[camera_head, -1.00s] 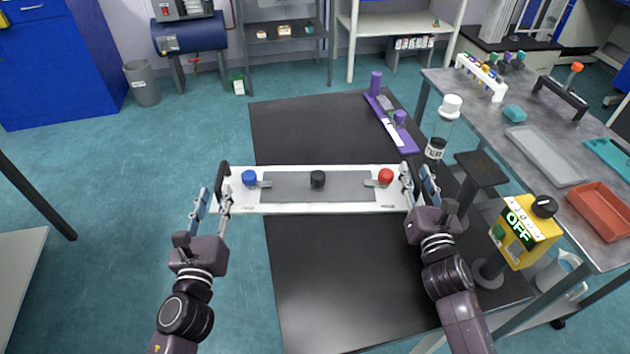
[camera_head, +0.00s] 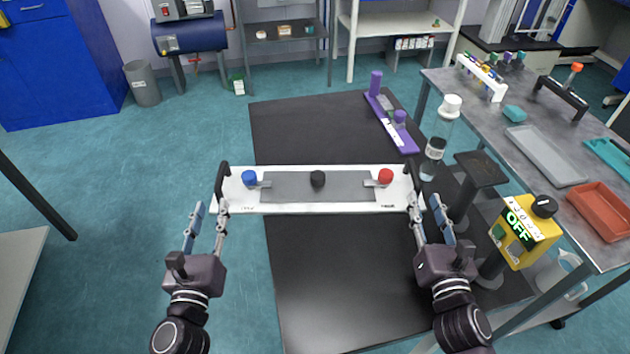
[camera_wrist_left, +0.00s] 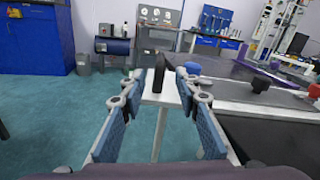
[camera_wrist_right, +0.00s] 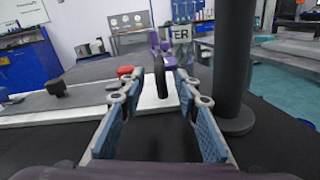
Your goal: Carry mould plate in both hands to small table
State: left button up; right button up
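The mould plate (camera_head: 318,205) is a long white plate with a grey middle strip and blue, black and red knobs. It lies flat across the black-topped small table (camera_head: 345,285), its left end overhanging the table's left edge. It has a black handle at each end, the left one (camera_wrist_left: 158,73) and the right one (camera_wrist_right: 160,77). My left gripper (camera_head: 211,207) is open and empty, just short of the left handle. My right gripper (camera_head: 425,200) is open and empty, just short of the right handle. In the wrist views each handle shows ahead, between the spread fingers.
A purple rack (camera_head: 392,125) lies at the table's back right. A grey bench (camera_head: 535,115) with trays runs along the right. The table's front is clear.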

jog(key=shift+s+d, duration=0.1)
jog(key=shift+s, duration=1.45)
